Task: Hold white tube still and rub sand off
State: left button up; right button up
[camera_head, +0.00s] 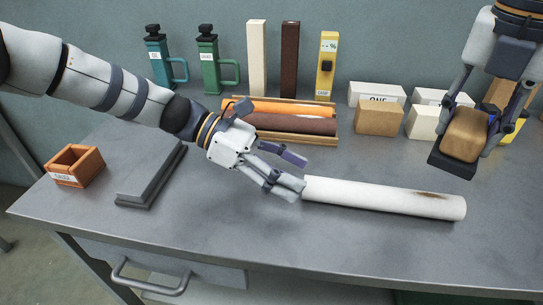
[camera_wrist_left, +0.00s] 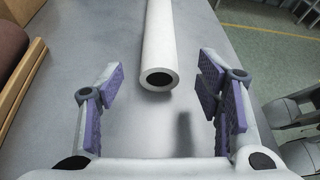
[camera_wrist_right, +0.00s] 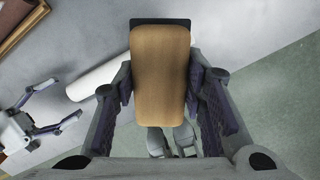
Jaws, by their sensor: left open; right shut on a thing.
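The white tube (camera_head: 375,198) lies on the grey table with a brown sandy patch (camera_head: 432,195) near its right end. My left gripper (camera_head: 294,171) is open at the tube's left end. In the left wrist view the tube (camera_wrist_left: 159,40) lies ahead, its open end between the spread fingers (camera_wrist_left: 165,100) and apart from them. My right gripper (camera_head: 470,128) is shut on a tan block with a dark base (camera_head: 462,136), held above the table beyond the tube's right end. The block (camera_wrist_right: 160,75) fills the middle of the right wrist view and hides part of the tube (camera_wrist_right: 98,78).
A wooden tray (camera_head: 335,140) with orange and brown rolls stands behind the tube. Bottles (camera_head: 208,62), posts and several boxes (camera_head: 378,118) line the back. A small orange box (camera_head: 75,166) and a grey slab (camera_head: 150,176) lie left. The table's front is clear.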

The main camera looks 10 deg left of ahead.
aim_at(322, 187)
pick_arm(q)
jog(key=x, duration=0.6)
jog(key=shift+d+f, duration=0.1)
jog(key=shift+d, duration=0.05)
jog(key=shift+c, duration=0.6)
grip_shut()
